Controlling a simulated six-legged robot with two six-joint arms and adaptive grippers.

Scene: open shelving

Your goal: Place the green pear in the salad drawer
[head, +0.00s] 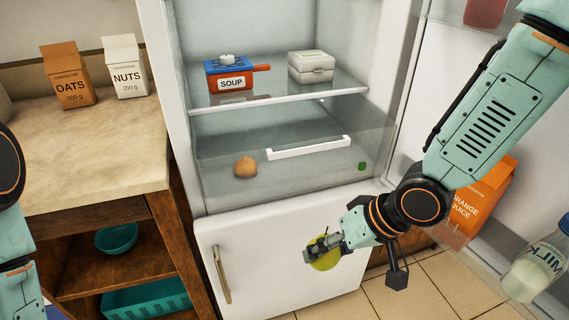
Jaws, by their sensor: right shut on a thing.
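The green pear (325,258) is yellow-green and is held in my right gripper (322,247), which is shut on it. The fingers cover part of the pear. The salad drawer (310,148) is a clear bin with a white handle strip, low in the open fridge. A brown onion-like item (246,167) and a small green piece (362,166) show in the drawer area. At the left edge only part of my left arm shows; its gripper is out of view.
A shelf (280,101) above the drawer holds a soup pot (230,74) and a white box (311,67). The open fridge door at right carries orange juice (484,196) and milk (537,264). A counter with oats (68,76) and nuts (125,67) stands left.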

